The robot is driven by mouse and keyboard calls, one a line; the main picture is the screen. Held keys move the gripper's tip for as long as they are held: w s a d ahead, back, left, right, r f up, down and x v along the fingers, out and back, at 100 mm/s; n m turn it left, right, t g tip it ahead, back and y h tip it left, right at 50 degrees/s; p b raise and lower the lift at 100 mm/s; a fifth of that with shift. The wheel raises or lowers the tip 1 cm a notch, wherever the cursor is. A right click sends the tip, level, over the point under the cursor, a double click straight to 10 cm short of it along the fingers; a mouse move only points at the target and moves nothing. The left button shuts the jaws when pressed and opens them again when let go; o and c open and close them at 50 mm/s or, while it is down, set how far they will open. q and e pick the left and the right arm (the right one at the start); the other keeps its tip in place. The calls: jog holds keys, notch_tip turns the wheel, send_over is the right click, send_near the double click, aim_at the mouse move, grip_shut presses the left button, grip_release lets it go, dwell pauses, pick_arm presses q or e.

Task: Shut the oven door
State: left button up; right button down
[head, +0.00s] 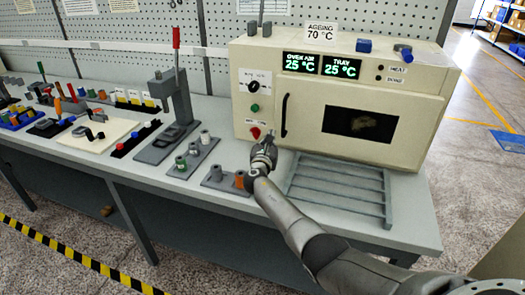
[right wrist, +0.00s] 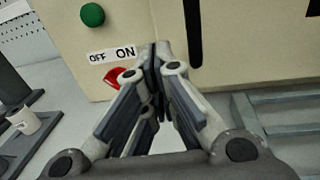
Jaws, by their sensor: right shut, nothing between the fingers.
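The cream oven (head: 420,75) stands at the right end of the bench. Its door (head: 305,105) has a dark window and a black handle (head: 284,116) on its left side. The door looks flush with the oven front, with no gap that I can see. My right gripper (head: 268,138) is shut and empty, low in front of the oven, by the door's left lower edge. In the right wrist view its fingertips (right wrist: 160,52) are just right of the red OFF/ON switch (right wrist: 115,78); I cannot tell whether they touch the oven. My left gripper is out of view.
A grey slatted rack (head: 340,185) lies on the bench before the oven. A small holder with an orange spool (head: 239,180) is left of my right arm. A press with a red lever (head: 176,40) and several trays stand farther left.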

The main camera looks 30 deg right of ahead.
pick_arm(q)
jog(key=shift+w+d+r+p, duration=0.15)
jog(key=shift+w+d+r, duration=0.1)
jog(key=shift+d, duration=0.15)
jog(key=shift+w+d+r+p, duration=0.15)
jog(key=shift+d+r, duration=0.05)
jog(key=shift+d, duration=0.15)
pick_arm(e)
jog(key=v, duration=0.8)
jog(key=shift+w+a, duration=0.3)
jog(key=shift+a, duration=0.1)
